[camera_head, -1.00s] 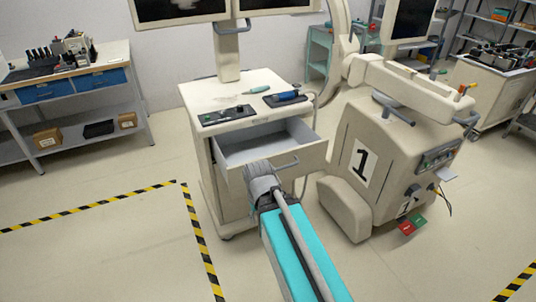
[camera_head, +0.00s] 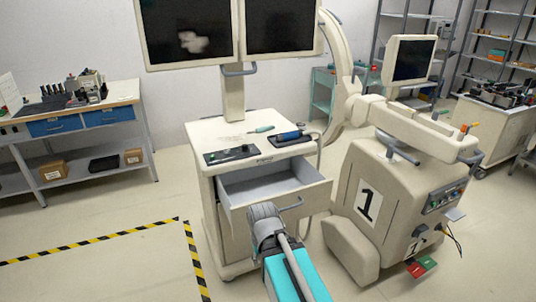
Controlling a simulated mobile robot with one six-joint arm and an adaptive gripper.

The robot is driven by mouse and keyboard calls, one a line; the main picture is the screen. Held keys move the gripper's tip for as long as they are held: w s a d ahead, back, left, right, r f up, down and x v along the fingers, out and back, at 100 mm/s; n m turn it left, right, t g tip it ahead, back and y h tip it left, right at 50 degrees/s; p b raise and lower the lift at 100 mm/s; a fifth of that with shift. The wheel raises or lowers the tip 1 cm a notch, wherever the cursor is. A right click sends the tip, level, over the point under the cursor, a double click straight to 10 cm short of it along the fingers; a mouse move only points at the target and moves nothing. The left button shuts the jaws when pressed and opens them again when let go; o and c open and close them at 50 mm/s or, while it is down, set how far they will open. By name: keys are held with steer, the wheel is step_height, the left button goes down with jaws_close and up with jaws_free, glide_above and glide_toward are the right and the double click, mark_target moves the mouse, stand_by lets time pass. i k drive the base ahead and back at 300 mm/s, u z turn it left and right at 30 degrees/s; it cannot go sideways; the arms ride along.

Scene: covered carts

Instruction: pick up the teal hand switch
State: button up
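A small teal hand switch (camera_head: 261,129) lies on the white top of the cart (camera_head: 232,128), behind the open drawer. A blue handheld item (camera_head: 291,134) lies on a dark pad to its right. My teal and grey arm reaches up from the bottom of the view. Its grey end, with my gripper (camera_head: 265,215), is in front of the open drawer, lower in the picture than the switch and apart from it. The fingers cannot be made out, so I cannot tell their opening. Nothing is seen held.
The cart's drawer (camera_head: 280,196) is pulled out and looks empty. A dark control panel (camera_head: 231,154) lies on the cart top's front left. Two monitors rise behind. A bulky white machine marked 1 (camera_head: 385,215) stands close at right. Floor at left is open, with striped tape (camera_head: 100,240).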

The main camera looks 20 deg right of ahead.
mark_target(262, 129)
steer(key=u, duration=1.35)
steer(key=i, duration=1.3)
steer(key=z, duration=0.35)
